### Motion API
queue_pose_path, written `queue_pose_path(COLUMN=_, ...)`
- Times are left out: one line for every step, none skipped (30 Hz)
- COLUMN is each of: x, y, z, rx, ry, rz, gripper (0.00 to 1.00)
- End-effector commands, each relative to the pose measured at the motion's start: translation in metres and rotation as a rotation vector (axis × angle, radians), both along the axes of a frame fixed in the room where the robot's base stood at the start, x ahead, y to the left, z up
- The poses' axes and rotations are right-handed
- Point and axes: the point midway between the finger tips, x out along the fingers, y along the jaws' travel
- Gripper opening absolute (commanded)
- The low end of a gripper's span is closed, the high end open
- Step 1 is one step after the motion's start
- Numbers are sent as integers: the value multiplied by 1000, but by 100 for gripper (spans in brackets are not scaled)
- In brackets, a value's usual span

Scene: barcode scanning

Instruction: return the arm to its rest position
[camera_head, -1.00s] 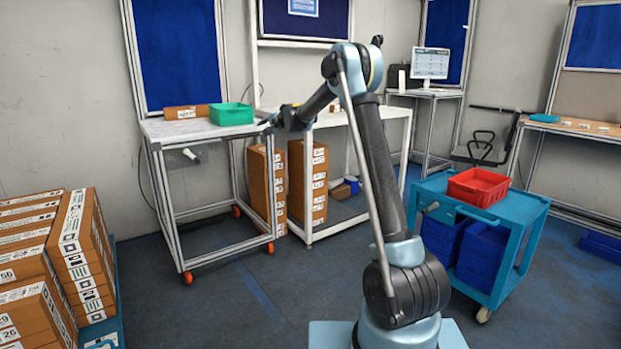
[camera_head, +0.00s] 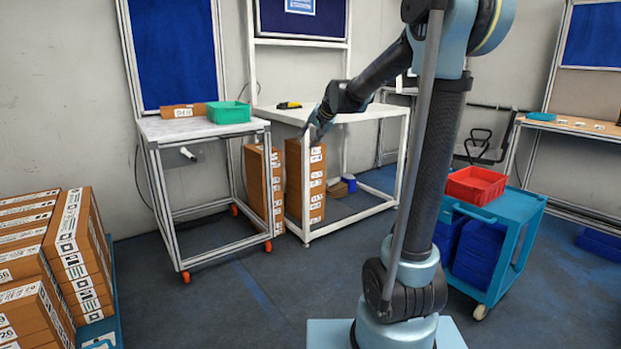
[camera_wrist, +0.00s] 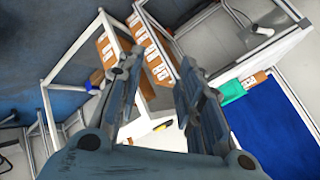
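My gripper (camera_head: 312,130) hangs at the end of my raised arm, in front of the white table (camera_head: 375,110), with its fingers pointing down and left. In the wrist view my gripper (camera_wrist: 155,85) shows two fingers spread apart with nothing between them. My arm rises from its base at the lower middle of the head view and bends high at the elbow, near the top edge. A small yellow and black tool (camera_head: 289,105) lies on the white table, behind the gripper and clear of it.
A green bin (camera_head: 228,112) sits on the left table (camera_head: 180,130). Stacked boxes (camera_head: 75,250) stand at the lower left. A blue cart (camera_head: 520,215) with a red crate (camera_head: 475,186) stands right of my arm. The floor between is clear.

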Motion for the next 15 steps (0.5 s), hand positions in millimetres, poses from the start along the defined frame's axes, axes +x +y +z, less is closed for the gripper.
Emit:
queue_pose_path(x=-19, y=-11, z=-4, rx=-25, ry=9, rz=7, gripper=34)
queue_pose_path(x=-29, y=-17, z=-7, rx=-39, ry=16, rz=13, gripper=34)
queue_pose_path(x=-43, y=-24, z=-10, rx=-60, ry=24, rz=21, gripper=34)
queue_pose_path(x=-53, y=-30, z=-14, rx=-76, ry=30, rz=27, gripper=34)
queue_pose_path(x=-63, y=-36, z=-17, rx=-90, ry=37, rz=32, gripper=34)
queue_pose_path(x=-77, y=-44, z=-21, rx=-110, ry=47, rz=39, gripper=34)
queue_pose_path(x=-88, y=-49, z=-25, rx=-126, ry=53, rz=46, gripper=34)
queue_pose_path(x=-98, y=-55, z=-28, rx=-141, ry=61, rz=51, gripper=34)
queue_pose_path(x=-112, y=-62, z=-33, rx=-159, ry=71, rz=59, gripper=34)
queue_pose_path(x=-123, y=-67, z=-37, rx=-175, ry=78, rz=64, gripper=34)
queue_pose_path(x=-133, y=-73, z=-41, rx=-189, ry=87, rz=70, gripper=34)
queue_pose_path(x=-147, y=-79, z=-47, rx=-207, ry=96, rz=77, gripper=34)
queue_pose_path(x=-158, y=-84, z=-52, rx=-221, ry=105, rz=84, gripper=34)
queue_pose_path(x=-168, y=-89, z=-56, rx=-236, ry=113, rz=89, gripper=34)
queue_pose_path(x=-182, y=-96, z=-62, rx=-254, ry=124, rz=97, gripper=34)
